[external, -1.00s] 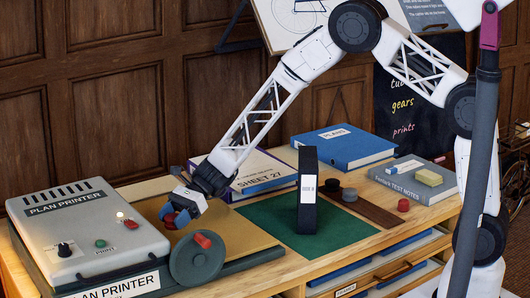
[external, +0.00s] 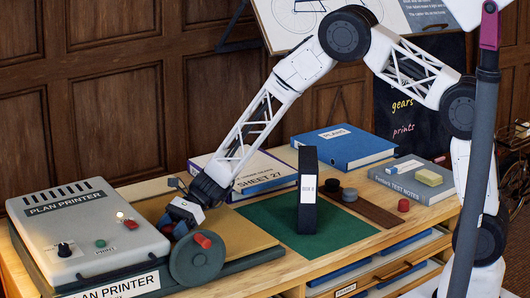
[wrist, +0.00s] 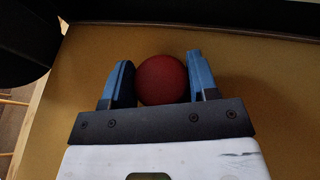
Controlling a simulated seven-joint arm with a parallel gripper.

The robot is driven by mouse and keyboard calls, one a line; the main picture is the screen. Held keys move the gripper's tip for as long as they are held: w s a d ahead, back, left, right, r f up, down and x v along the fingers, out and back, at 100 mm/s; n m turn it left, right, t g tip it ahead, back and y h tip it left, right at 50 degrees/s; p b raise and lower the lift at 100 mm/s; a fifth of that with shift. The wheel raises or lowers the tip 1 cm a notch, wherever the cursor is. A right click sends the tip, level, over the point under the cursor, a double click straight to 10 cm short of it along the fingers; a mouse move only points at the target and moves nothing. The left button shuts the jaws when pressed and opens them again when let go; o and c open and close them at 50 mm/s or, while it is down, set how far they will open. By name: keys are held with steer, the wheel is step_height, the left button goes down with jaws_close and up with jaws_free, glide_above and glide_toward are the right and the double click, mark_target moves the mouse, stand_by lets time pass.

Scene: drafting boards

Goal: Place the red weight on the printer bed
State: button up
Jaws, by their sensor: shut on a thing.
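My gripper (external: 173,228) is low over the tan printer bed (external: 240,230) in the external view, behind the dark wheel. In the wrist view its two blue fingers (wrist: 160,68) are shut on the red weight (wrist: 162,82), which looks round from above. The tan bed (wrist: 235,75) lies beneath it. In the external view the held weight is mostly hidden by the fingers. I cannot tell whether it touches the bed.
The grey plan printer (external: 85,235) stands left of my gripper. A dark wheel with a red knob (external: 197,262) stands in front. An upright black block (external: 308,190) is on the green mat (external: 265,215). Another red disc (external: 403,205) lies at right. Books (external: 345,150) are behind.

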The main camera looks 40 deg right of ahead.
steer(key=shift+f, duration=0.1)
stand_by(0.3)
steer(key=o, duration=1.2)
steer(key=v, duration=1.2)
